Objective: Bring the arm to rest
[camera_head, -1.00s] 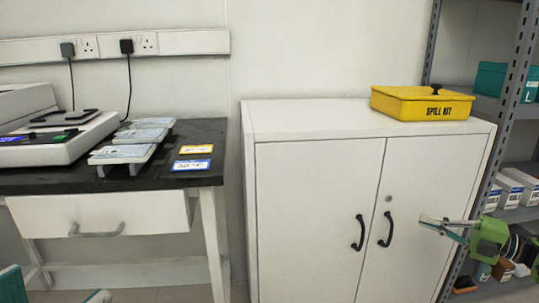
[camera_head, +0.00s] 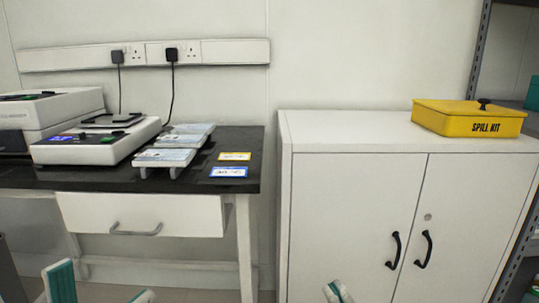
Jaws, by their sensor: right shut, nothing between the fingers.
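My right gripper (camera_head: 338,292) shows at the bottom edge, in front of the white cabinet. Only its white and teal fingertips are in view, close together and with nothing between them. The rest of the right arm is below the picture. My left gripper (camera_head: 101,284) shows at the bottom left, below the bench drawer. Its two teal and white fingers stand apart with nothing seen between them. The body of the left gripper is cut off by the lower edge.
The white cabinet (camera_head: 350,215) has both doors closed and a yellow spill kit box (camera_head: 468,118) on top. A black-topped bench (camera_head: 215,188) at left bears devices, racks and labels. Grey shelving (camera_head: 483,45) stands at the right edge.

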